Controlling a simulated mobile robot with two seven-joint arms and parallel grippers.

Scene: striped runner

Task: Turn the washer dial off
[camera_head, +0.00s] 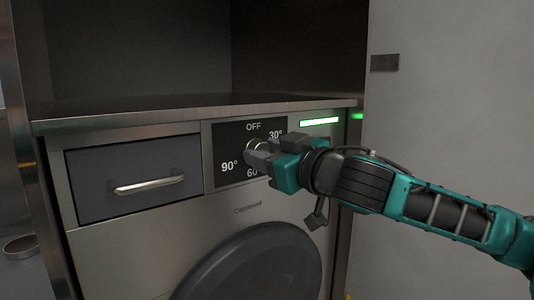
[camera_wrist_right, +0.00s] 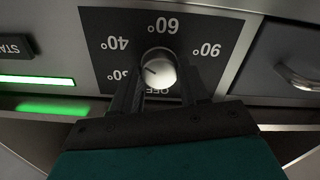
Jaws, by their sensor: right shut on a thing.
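The washer dial (camera_wrist_right: 158,66) is a round silver knob on a black panel (camera_wrist_right: 100,18) marked OFF, 30°, 40°, 60° and 90°. In the wrist view, which is upside down, a dark mark on the knob's face lies toward the 30° side, not at OFF. The knob also shows in the head view (camera_head: 251,146), partly covered by my right gripper (camera_head: 259,154). My right gripper's dark fingers (camera_wrist_right: 156,82) are shut on the dial, one on each side. My left gripper is not in view.
A grey drawer with a metal handle (camera_head: 148,185) is left of the panel. A lit green bar (camera_head: 319,122) is to its right. The round dark washer door (camera_head: 255,265) is below. A counter edge (camera_head: 200,108) runs above.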

